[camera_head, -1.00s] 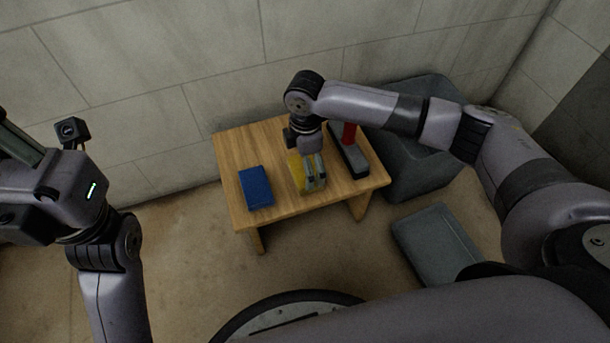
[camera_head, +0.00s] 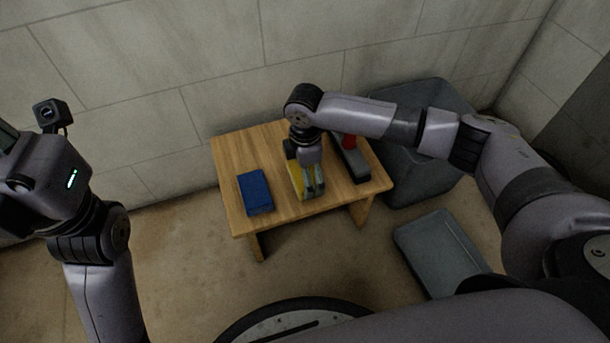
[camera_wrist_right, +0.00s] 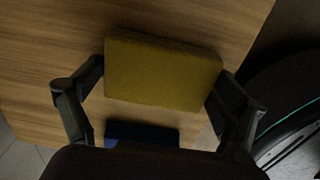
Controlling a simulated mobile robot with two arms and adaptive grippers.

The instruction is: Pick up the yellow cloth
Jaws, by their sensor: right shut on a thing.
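The yellow cloth (camera_head: 295,178) is a folded block on the small wooden table, partly hidden by my right gripper (camera_head: 314,191) in the head view. In the right wrist view the cloth (camera_wrist_right: 163,75) lies between the two fingers of my right gripper (camera_wrist_right: 158,100), which is shut on it. I cannot tell whether the cloth touches the tabletop. My left arm is at the left edge of the head view, away from the table. Its fingers are mostly cut off by the frame.
A blue folded cloth (camera_head: 256,191) lies on the wooden table (camera_head: 285,207), left of the yellow one. A dark grey tool with a red part (camera_head: 349,158) lies on the right side. A grey bin (camera_head: 415,165) stands right of the table, and a flat grey box (camera_head: 440,252) is on the floor.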

